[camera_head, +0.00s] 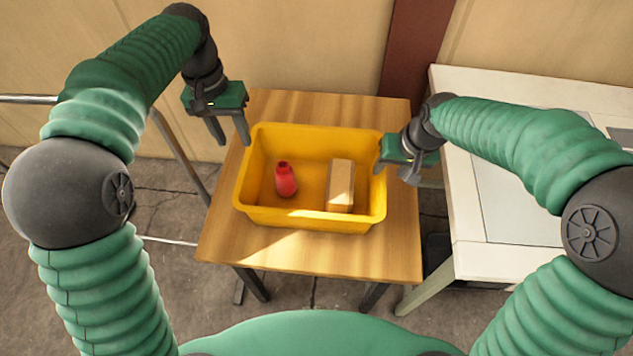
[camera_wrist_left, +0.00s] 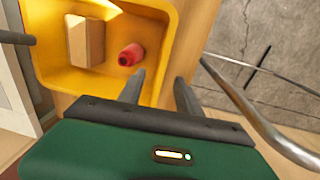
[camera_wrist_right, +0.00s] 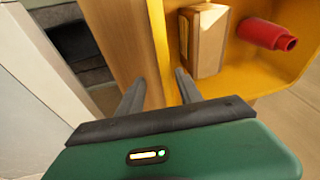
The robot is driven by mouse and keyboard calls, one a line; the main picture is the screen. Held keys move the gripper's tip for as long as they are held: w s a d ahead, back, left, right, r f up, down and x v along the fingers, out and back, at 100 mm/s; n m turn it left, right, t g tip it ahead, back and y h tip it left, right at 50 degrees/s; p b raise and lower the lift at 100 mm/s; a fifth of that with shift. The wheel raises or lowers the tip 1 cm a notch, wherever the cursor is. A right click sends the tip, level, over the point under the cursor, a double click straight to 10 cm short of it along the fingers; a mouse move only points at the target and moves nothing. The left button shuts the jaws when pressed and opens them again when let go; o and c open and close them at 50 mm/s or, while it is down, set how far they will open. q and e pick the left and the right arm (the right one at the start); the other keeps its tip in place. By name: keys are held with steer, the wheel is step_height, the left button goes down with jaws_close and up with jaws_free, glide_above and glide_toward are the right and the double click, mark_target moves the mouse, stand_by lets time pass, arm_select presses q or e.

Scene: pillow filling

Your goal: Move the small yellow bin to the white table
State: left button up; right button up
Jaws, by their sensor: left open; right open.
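The yellow bin (camera_head: 308,220) sits on a wooden table in the middle of the head view. It holds a red bottle (camera_head: 286,180) and a tan box (camera_head: 340,185). My left gripper (camera_head: 231,139) is open and empty above the bin's left rim, near its back left corner. In the left wrist view the yellow bin (camera_wrist_left: 149,86) shows beyond the open fingers. My right gripper (camera_head: 394,175) is open at the bin's right wall. In the right wrist view the bin's rim (camera_wrist_right: 157,40) lies between the finger directions; contact is unclear. The white table (camera_head: 461,190) stands to the right.
The wooden table (camera_head: 300,256) has bare room in front of the bin. A gap separates it from the white table. A metal rail (camera_head: 180,155) runs at the left. A wall (camera_head: 290,45) closes off the back.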

mark_target(243, 167)
arm_select(q)
steer(key=f, duration=0.9)
steer(key=shift+a+f, duration=0.2)
steer(key=shift+f, duration=0.05)
arm_select(e)
steer(key=x, duration=0.6)
steer(key=a+x, duration=0.1)
steer(key=x, duration=0.2)
steer(key=shift+a, duration=0.1)
arm_select(q)
steer(key=shift+d+f, duration=0.35)
arm_select(e)
steer(key=shift+w+d+f, duration=0.2)
steer(key=shift+d+f, duration=0.1)
steer(key=shift+f, duration=0.2)
arm_select(q)
steer(key=shift+a, duration=0.1)
steer(key=shift+c, duration=0.3)
arm_select(e)
steer(key=shift+a, duration=0.1)
steer(key=shift+c, duration=0.2)
